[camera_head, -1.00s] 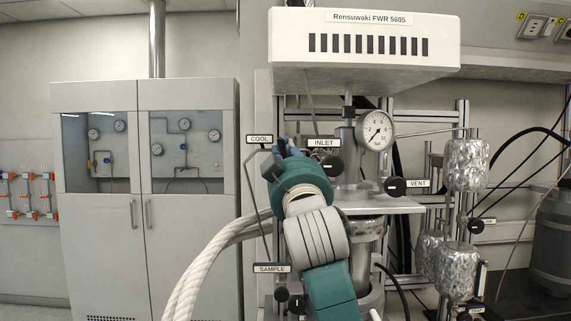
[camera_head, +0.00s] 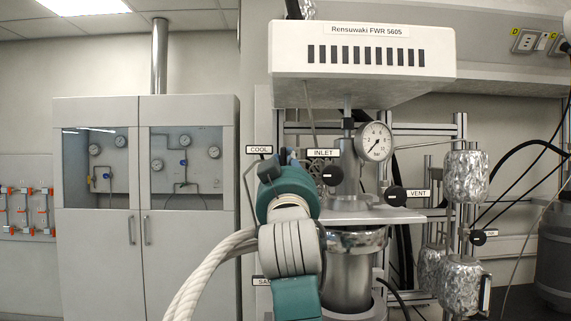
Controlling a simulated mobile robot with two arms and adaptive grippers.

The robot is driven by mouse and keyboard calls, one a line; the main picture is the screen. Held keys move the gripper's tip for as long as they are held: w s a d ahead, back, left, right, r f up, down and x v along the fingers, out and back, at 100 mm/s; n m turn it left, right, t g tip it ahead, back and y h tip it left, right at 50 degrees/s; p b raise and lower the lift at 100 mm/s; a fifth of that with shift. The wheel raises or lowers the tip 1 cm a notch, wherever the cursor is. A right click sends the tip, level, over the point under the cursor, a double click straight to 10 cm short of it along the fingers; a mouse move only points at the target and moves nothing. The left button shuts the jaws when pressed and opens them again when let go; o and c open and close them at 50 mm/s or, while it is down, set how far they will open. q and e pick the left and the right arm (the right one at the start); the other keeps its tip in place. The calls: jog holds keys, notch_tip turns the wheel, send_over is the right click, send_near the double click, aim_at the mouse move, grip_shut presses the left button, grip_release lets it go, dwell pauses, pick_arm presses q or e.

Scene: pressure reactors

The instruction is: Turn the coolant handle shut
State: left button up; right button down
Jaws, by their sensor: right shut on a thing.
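The COOL label (camera_head: 259,150) is on the reactor stand, just left of and above my right gripper (camera_head: 286,158). My right arm comes up from below, and its teal wrist covers most of the gripper. My left gripper is not in view.
The black INLET knob (camera_head: 328,175) is close to the right of my gripper. The VENT knob (camera_head: 395,196) and pressure gauge (camera_head: 374,141) are further right. The reactor vessel (camera_head: 350,265) stands below. A white Rensuwaki box (camera_head: 362,50) hangs above. A grey cabinet (camera_head: 95,260) stands left.

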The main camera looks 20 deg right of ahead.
jog(key=shift+f, duration=0.1)
jog(key=c, duration=1.6)
grip_release()
jog(key=shift+c, duration=0.2)
jog(key=v, duration=1.2)
